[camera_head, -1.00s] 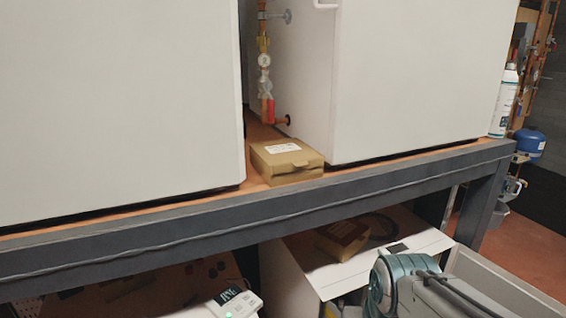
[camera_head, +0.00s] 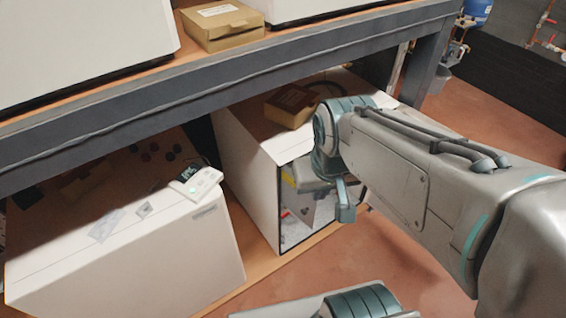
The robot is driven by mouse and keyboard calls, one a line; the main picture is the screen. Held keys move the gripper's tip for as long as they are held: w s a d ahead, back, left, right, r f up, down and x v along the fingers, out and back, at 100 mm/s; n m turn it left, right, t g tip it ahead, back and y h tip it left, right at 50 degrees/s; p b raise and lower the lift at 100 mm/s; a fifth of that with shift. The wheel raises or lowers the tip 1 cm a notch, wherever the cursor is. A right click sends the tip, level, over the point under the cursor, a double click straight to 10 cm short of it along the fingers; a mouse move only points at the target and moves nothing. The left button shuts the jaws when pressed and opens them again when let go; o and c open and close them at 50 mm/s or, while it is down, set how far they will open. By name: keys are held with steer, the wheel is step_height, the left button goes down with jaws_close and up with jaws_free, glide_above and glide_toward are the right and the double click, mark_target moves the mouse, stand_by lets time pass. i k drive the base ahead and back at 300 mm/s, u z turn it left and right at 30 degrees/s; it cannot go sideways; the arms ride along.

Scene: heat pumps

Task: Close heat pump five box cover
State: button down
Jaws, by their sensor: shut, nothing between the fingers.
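A white heat pump box (camera_head: 247,178) stands on the lower level under the bench. Its front is open, and parts inside show, with yellow and red bits. I cannot read a number on it. Its cover is not clearly visible; my arm hides much of the box's right side. My gripper (camera_head: 345,212) is shut and empty, pointing down in front of the right part of the opening. I cannot tell whether it touches anything.
A closed white box (camera_head: 130,255) with a small display unit (camera_head: 195,181) on top stands to the left. The dark bench edge (camera_head: 230,75) runs above. A brown carton (camera_head: 292,105) lies on the open box. Red floor (camera_head: 490,120) is free at right.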

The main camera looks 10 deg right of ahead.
mark_target(303, 206)
steer(key=u, duration=0.05)
steer(key=k, duration=0.5)
steer(key=u, duration=1.75)
steer(key=i, duration=1.05)
steer(key=z, duration=2.3)
